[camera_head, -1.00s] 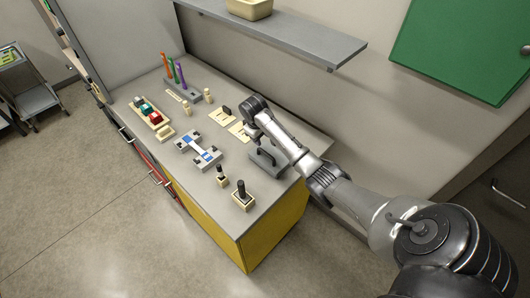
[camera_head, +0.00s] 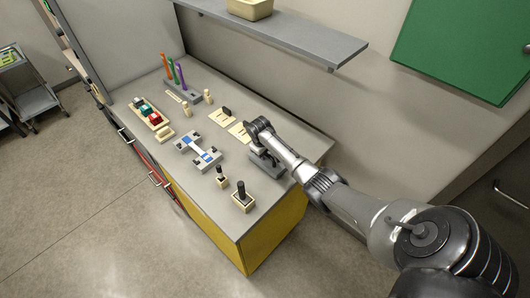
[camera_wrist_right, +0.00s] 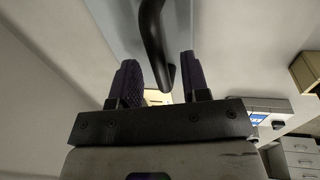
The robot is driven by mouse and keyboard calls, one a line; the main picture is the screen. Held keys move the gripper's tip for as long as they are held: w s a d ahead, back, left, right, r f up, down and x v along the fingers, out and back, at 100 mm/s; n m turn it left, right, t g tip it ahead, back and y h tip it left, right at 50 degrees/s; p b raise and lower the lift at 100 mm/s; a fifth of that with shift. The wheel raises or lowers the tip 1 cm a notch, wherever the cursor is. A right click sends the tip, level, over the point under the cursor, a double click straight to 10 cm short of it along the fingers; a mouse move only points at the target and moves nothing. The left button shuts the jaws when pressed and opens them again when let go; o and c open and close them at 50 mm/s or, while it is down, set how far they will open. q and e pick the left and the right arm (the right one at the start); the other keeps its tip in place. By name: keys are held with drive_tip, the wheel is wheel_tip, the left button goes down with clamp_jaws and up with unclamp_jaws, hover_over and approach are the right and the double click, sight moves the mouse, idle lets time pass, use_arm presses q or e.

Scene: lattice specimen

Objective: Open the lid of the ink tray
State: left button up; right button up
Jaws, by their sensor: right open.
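The ink tray (camera_head: 280,172) is a grey box near the right end of the table, partly hidden by my right arm. Its lid shows as a grey surface in the right wrist view (camera_wrist_right: 185,22). A dark curved handle (camera_wrist_right: 152,32) stands on the lid. My right gripper (camera_wrist_right: 159,62) is open, with one finger on each side of the handle's end. Whether the fingers touch it I cannot tell. In the head view the right gripper (camera_head: 264,148) is at the tray, its fingertips hard to make out. My left gripper is not in view.
Near the tray lie cream plates (camera_head: 239,131), a grey and blue piece (camera_head: 197,150) and two black-handled stamps, the larger one (camera_head: 242,196) near the front corner. A rack of coloured tools (camera_head: 182,88) stands at the back left. A grey shelf (camera_head: 290,38) overhangs behind.

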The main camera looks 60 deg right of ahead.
drive_tip(key=shift+c, duration=0.2)
clamp_jaws()
drive_tip(key=shift+r, duration=0.1)
